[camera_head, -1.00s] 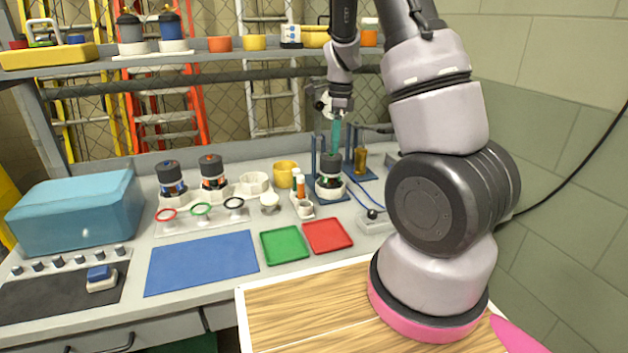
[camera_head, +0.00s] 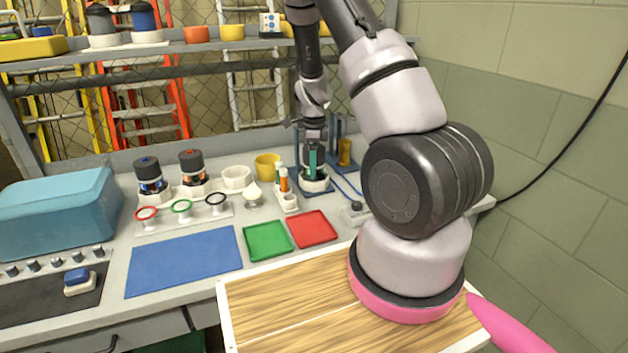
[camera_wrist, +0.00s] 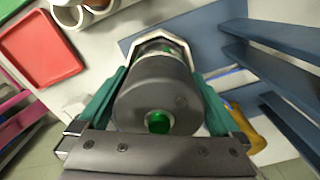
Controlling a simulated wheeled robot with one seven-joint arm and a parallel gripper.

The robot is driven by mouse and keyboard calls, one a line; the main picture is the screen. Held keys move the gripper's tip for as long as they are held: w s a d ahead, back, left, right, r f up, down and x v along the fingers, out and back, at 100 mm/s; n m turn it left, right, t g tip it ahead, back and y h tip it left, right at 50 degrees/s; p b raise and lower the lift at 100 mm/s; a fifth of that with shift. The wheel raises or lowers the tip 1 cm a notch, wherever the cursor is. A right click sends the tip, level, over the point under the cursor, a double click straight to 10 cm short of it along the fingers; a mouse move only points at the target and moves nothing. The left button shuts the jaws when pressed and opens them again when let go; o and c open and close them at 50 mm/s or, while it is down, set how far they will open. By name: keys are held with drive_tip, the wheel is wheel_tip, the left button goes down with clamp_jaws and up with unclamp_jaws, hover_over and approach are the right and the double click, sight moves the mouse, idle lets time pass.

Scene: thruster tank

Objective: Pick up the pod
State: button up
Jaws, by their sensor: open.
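The pod (camera_wrist: 150,92) is a dark grey cylinder with a green button on its top. It stands in a pale many-sided holder (camera_wrist: 128,44) on the blue stand. In the wrist view my gripper (camera_wrist: 160,78) is open, with one teal finger on each side of the pod. I cannot tell whether the fingers touch it. In the head view my gripper (camera_head: 312,160) is down at the stand, and it and my arm hide most of the pod. Two other pods, one with a blue top (camera_head: 150,175) and one with a red top (camera_head: 192,170), stand to the left.
Blue uprights (camera_wrist: 275,45) of the stand rise close beside my gripper. A yellow cylinder (camera_head: 345,152) stands to the right. A red tray (camera_head: 312,228), a green tray (camera_head: 268,240) and a blue mat (camera_head: 185,262) lie in front. A shelf (camera_head: 190,48) runs behind.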

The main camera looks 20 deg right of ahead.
drive_tip(key=shift+f, duration=0.5)
drive_tip(key=shift+c, duration=0.3)
drive_tip(key=c, duration=1.4)
drive_tip(key=shift+o, duration=0.2)
wheel_tip(320, 180, up, 10)
drive_tip(key=shift+r, duration=0.1)
